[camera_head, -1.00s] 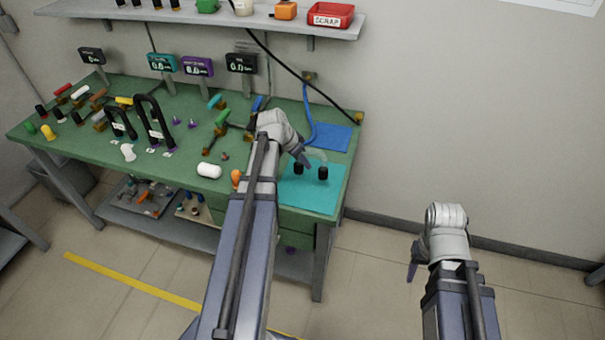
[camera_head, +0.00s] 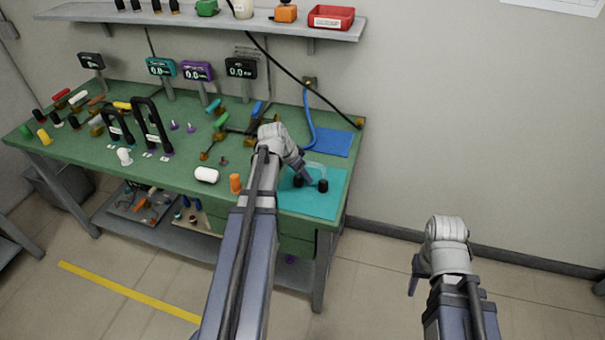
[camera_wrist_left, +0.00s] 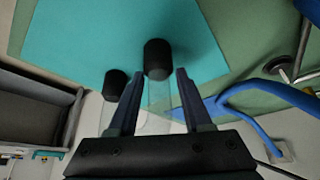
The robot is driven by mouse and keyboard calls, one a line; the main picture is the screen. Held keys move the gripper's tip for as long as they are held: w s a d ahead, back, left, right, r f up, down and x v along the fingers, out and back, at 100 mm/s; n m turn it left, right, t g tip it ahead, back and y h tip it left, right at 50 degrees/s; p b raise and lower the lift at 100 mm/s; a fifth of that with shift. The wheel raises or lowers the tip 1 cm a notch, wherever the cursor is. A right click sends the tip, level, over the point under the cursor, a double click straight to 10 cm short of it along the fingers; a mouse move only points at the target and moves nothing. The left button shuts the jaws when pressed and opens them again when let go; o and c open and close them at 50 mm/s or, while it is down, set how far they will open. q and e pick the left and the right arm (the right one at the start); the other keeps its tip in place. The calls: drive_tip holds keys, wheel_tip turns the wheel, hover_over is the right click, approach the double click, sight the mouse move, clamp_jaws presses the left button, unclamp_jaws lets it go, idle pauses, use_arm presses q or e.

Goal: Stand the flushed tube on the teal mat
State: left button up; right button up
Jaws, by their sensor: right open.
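The tube (camera_head: 316,166) is a clear inverted U with two black end caps, standing on the teal mat (camera_head: 312,207). In the left wrist view the caps (camera_wrist_left: 158,60) are on the mat (camera_wrist_left: 75,38), and the faint clear arch lies between my fingers. My left gripper (camera_head: 308,181) is at the tube; in the wrist view its fingers (camera_wrist_left: 159,75) are apart, with gaps seen on both sides of the clear part. Contact cannot be made out. My right gripper (camera_head: 413,288) is away to the right of the bench, over the floor, empty.
The green bench (camera_head: 185,150) holds dark U-shaped tubes (camera_head: 153,124), a white cylinder (camera_head: 206,175) and an orange one (camera_head: 235,183) left of my left arm. A blue mat (camera_head: 334,142) and blue hose (camera_head: 308,117) lie behind the teal mat. A shelf (camera_head: 200,18) hangs above.

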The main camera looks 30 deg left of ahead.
use_arm(q)
drive_tip(key=shift+o, duration=0.9)
drive_tip(key=shift+r, duration=0.2)
drive_tip(key=p+v, duration=1.1)
drive_tip(key=v, duration=0.1)
drive_tip(key=s+d+f+g, duration=0.2)
drive_tip(key=d+g, duration=0.1)
drive_tip(key=d, duration=1.3)
drive_tip(key=s+d+g+y, duration=0.1)
drive_tip(key=s+d, duration=0.4)
drive_tip(key=d, duration=0.4)
drive_tip(key=s+d+g+y, duration=0.1)
drive_tip(key=s+d+y, duration=0.1)
drive_tip(key=s+d, duration=0.3)
drive_tip(key=d, duration=0.3)
drive_tip(key=shift+s+d+f, duration=0.15)
drive_tip(key=shift+s+d, duration=0.2)
drive_tip(key=shift+s, duration=0.05)
